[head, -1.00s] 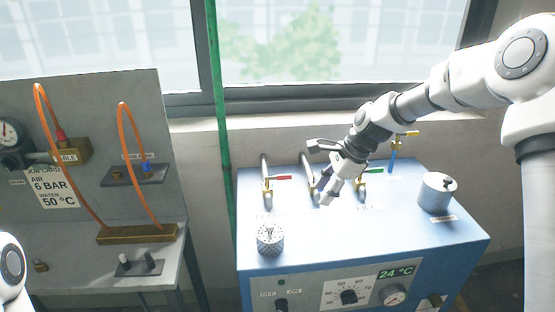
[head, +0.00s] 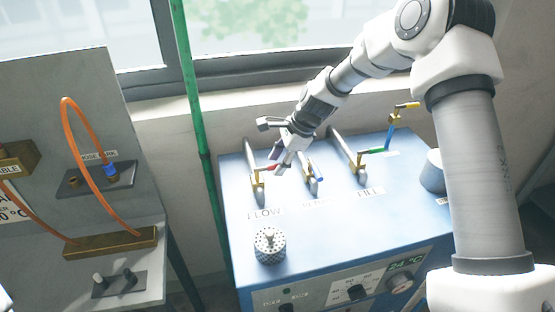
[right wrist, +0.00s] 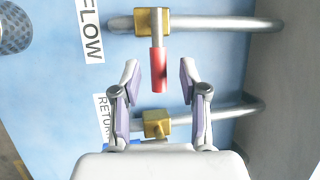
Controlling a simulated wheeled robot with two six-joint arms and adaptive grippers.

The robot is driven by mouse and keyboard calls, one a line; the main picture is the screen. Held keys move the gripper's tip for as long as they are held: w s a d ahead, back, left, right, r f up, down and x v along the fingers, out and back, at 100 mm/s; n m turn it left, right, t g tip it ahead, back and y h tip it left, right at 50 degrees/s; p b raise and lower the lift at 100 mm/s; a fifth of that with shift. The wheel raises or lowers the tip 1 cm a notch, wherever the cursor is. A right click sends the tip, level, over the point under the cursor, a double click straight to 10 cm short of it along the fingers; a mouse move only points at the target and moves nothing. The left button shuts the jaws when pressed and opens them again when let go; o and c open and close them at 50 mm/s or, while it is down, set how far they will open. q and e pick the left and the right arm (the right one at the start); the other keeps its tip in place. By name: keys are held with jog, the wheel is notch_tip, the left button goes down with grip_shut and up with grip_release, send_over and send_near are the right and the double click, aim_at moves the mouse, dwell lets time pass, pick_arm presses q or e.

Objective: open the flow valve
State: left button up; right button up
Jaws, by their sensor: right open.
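The flow valve (head: 258,186) is a brass valve on the leftmost grey pipe of the blue bath, behind the FLOW label (head: 265,213). Its red handle (head: 271,168) points right, towards the return valve. In the right wrist view the red handle (right wrist: 158,72) stands crosswise to its pipe. My right gripper (head: 281,164) is at the handle. In the right wrist view my right gripper (right wrist: 159,80) is open, one finger on each side of the red handle's end, with gaps on both sides. My left gripper is not in view.
The return valve (head: 313,184) with a blue handle is close on the right. The fill valve (head: 362,165) with a green handle is further right. A perforated metal cylinder (head: 269,246) stands in front. A green post (head: 190,90) rises at the left.

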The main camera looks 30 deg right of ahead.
jog(key=shift+w+f, duration=0.3)
jog(key=shift+s+r, duration=0.2)
jog(key=shift+s, duration=0.1)
jog(key=shift+s+r, duration=0.1)
jog(key=shift+s, duration=0.1)
grip_shut()
jog(key=shift+s+a, duration=0.1)
